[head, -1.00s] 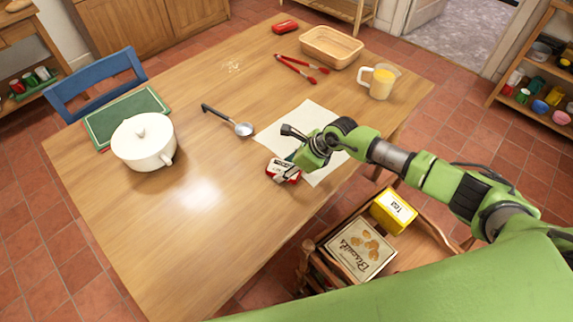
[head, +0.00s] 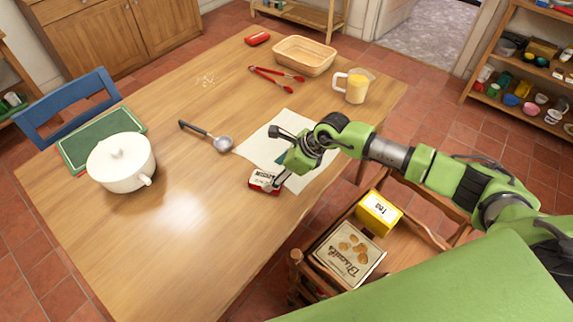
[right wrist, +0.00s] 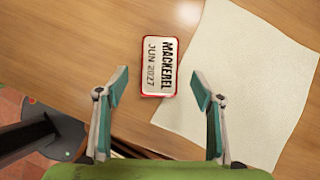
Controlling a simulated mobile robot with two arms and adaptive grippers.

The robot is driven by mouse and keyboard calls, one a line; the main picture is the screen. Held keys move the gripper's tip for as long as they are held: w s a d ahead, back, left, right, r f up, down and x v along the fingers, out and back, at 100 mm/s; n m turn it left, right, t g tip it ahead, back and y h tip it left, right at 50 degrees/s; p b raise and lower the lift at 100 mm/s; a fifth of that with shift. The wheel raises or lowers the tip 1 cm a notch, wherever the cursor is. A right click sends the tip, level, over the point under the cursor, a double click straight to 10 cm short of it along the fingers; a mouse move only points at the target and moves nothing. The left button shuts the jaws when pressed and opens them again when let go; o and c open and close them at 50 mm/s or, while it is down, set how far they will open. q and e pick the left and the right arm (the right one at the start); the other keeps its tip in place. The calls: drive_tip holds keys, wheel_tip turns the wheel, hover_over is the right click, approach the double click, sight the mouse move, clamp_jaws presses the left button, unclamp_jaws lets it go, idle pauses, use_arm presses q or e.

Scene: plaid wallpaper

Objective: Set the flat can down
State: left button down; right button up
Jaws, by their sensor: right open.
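The flat can (head: 264,181), red and white, lies flat on the wooden table (head: 215,250) at the near edge of a cream sheet. In the right wrist view the can (right wrist: 159,65) reads "MACKEREL JUN 2027". My right gripper (head: 281,172) is open just above and beside the can. In the right wrist view its fingertips (right wrist: 159,84) are spread to either side of the can's near end, with gaps, not touching it. The gripper partly covers the sheet in the head view. My left gripper is not in view.
The cream sheet (head: 257,145) lies right of the can. A cart with a biscuit box (head: 348,254) and yellow tin (head: 378,212) is beside the table.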

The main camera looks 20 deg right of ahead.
drive_tip(key=b+v, duration=0.1)
drive_tip(key=v, duration=0.6)
drive_tip(key=shift+r, duration=0.15)
drive_tip(key=shift+s, duration=0.1)
